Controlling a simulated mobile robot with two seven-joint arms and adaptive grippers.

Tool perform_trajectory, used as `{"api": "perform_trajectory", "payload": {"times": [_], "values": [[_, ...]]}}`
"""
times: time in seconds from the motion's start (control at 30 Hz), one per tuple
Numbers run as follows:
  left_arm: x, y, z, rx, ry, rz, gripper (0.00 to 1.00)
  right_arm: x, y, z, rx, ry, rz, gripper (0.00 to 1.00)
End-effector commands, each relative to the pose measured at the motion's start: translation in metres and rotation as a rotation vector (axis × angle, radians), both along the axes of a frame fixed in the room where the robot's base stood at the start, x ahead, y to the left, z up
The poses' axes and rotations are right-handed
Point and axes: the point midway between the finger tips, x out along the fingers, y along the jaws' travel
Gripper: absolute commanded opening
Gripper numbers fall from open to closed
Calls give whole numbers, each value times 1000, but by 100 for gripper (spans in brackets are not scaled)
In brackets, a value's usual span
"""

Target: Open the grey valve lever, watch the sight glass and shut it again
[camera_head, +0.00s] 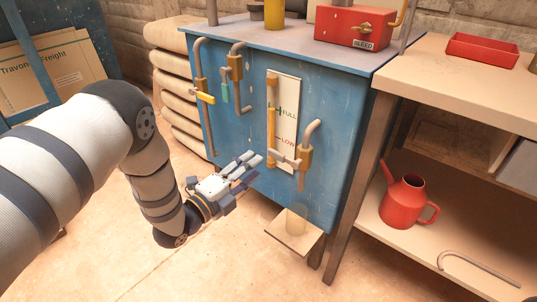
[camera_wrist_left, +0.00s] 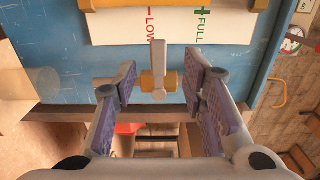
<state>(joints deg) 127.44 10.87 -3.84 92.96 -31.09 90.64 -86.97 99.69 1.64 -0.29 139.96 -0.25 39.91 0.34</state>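The grey valve lever (camera_head: 285,159) sticks out leftward from a brass valve (camera_head: 305,156) on a bent pipe at the right of the blue cabinet front. The sight glass (camera_head: 271,120) is an upright amber tube beside a white FULL/LOW plate (camera_head: 287,115); I cannot tell its liquid level. My left gripper (camera_head: 253,168) is open, just left of and below the lever. In the left wrist view the lever (camera_wrist_left: 158,70) and its brass valve (camera_wrist_left: 150,82) appear between the spread fingers (camera_wrist_left: 160,92), with no visible contact. My right gripper is not in view.
A yellow-lever valve (camera_head: 205,98) and a teal-lever valve (camera_head: 225,92) sit further left on the cabinet. A clear cup (camera_head: 297,219) stands on a small ledge (camera_head: 283,235) below the grey-lever valve. A workbench (camera_head: 470,90) with a red watering can (camera_head: 408,202) is at right.

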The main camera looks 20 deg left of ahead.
Motion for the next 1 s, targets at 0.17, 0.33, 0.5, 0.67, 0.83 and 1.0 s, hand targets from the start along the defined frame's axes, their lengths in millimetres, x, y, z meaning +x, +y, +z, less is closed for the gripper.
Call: {"api": "perform_trajectory", "payload": {"times": [0.17,0.33,0.5,0.67,0.83,1.0], "values": [[44,-17,-3,-2,1,-1,38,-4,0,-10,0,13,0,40],[72,-26,-3,-2,3,0,38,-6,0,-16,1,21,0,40],[82,-30,-2,-2,6,1,38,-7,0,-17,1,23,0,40],[82,-30,-1,-3,5,1,38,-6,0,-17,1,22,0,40],[82,-30,-1,-3,6,1,9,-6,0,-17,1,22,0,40],[81,-30,-1,-2,5,1,0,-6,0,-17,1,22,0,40]]}}
